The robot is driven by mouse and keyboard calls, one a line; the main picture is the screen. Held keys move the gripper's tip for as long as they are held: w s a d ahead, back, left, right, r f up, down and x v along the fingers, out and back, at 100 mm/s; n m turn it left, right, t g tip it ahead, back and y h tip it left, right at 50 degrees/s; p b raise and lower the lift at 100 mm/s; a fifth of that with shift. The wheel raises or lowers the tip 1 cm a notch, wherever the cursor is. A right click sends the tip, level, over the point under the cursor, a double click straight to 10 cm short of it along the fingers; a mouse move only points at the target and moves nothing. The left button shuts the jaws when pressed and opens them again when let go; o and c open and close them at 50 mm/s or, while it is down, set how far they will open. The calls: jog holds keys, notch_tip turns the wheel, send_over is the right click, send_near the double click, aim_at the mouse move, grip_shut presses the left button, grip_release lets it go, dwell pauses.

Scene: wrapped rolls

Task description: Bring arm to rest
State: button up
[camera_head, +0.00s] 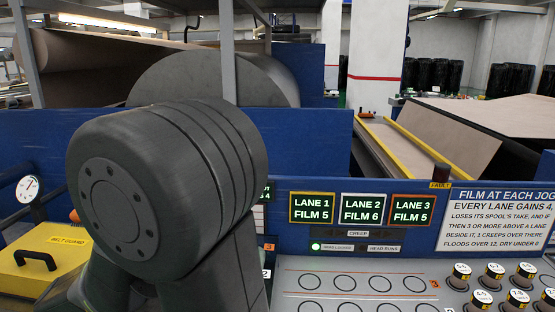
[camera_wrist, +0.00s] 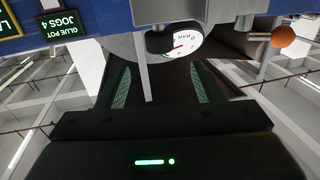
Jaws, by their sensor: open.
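My gripper (camera_wrist: 160,84) shows in the wrist view, with its two green-dark fingers spread apart. It is open, and no object shows held between the fingers. A white dial gauge (camera_wrist: 182,44) lies beyond the fingertips in that view, which looks turned over; I cannot tell the distance. In the head view my large dark arm joint fills the left middle and hides part of the panel. My gripper is not visible there.
A blue panel carries lane signs (camera_head: 312,207). A grey board with rings (camera_head: 345,282) and several numbered spools (camera_head: 494,271) sits at the lower right. A yellow guard (camera_head: 45,268) and a dial gauge (camera_head: 27,189) stand left. A large roll (camera_head: 200,80) lies behind my arm.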

jog(key=w, duration=0.4)
jog(key=w+a+p, duration=0.1)
jog(key=w, duration=0.7)
jog(key=shift+w+a+f, duration=0.2)
jog(key=shift+w, duration=0.1)
jog(key=shift+a+f+n+y+b, duration=0.15)
jog(key=shift+n+y+b, duration=0.3)
jog(key=shift+y, duration=0.35)
jog(key=shift+s+n+g+y+b, duration=0.2)
jog(key=shift+n+g+y+b, duration=0.1)
jog(key=shift+n+y+b, duration=0.5)
jog(key=shift+n+g+y+b, duration=0.3)
jog(key=shift+n+y+b, duration=0.05)
jog(key=shift+y+b, duration=0.4)
jog(key=shift+a+n+g+y+b, duration=0.15)
jog(key=shift+n+g+y+b, duration=0.45)
jog(key=shift+y+b, duration=0.4)
jog(key=shift+s+a+r+n+g+y, duration=0.1)
jog(key=shift+r+n+g+y, duration=0.2)
jog(key=shift+n+g+y, duration=0.5)
jog(key=shift+r+n+g+y+p, duration=0.1)
jog(key=shift+n+g+y+p, duration=0.5)
jog(key=shift+n+y, duration=0.5)
